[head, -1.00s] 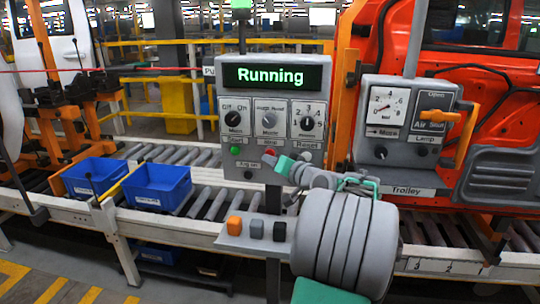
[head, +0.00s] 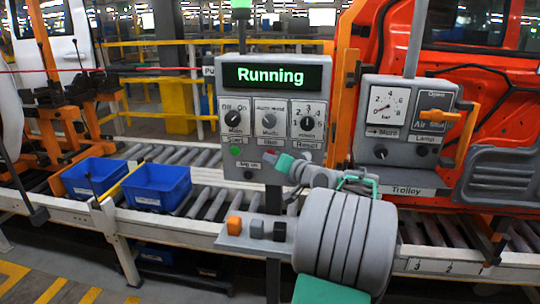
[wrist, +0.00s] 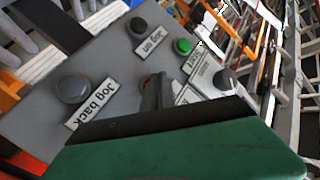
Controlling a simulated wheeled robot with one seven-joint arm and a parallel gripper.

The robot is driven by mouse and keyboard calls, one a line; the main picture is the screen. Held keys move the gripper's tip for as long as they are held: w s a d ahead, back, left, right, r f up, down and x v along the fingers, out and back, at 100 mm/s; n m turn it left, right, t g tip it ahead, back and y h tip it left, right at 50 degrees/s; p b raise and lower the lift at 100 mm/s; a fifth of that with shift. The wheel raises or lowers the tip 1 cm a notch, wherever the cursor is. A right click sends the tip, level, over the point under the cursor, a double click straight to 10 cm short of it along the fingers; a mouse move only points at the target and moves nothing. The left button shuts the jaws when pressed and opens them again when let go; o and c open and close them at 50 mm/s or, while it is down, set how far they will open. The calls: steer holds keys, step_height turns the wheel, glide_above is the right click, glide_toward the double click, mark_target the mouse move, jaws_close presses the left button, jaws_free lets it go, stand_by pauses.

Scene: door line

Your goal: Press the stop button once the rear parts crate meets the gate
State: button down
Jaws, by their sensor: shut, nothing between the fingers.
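Two blue crates sit on the roller conveyor: a left crate (head: 88,181) and a right crate (head: 157,187). A slanted yellow bar (head: 121,181), apparently the gate, lies between them; I cannot tell whether either crate touches it. My gripper (head: 272,160) is shut and empty at the lower part of the grey control panel (head: 247,174), whose display reads "Running". In the wrist view, the shut fingertips (wrist: 158,78) are in front of a red button (wrist: 147,80), apparently the stop button, and partly hide it. Contact cannot be told.
Near the fingers are a green start button (wrist: 182,46), a jog back button (wrist: 73,88) and a jog on button (wrist: 139,26). A trolley panel (head: 407,130) with a gauge stands at right, before an orange car body (head: 470,65). A yellow rail (head: 150,43) runs behind.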

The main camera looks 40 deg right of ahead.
steer(key=shift+w+d, duration=0.3)
steer(key=shift+d, duration=0.1)
stand_by(0.4)
stand_by(0.4)
steer(key=shift+s+a+b, duration=0.55)
steer(key=shift+s+a, duration=0.05)
steer(key=shift+a, duration=0.2)
steer(key=s+a+b, duration=0.1)
steer(key=a, duration=0.1)
steer(key=s+a+b, duration=0.1)
steer(key=s+a, duration=0.1)
stand_by(0.7)
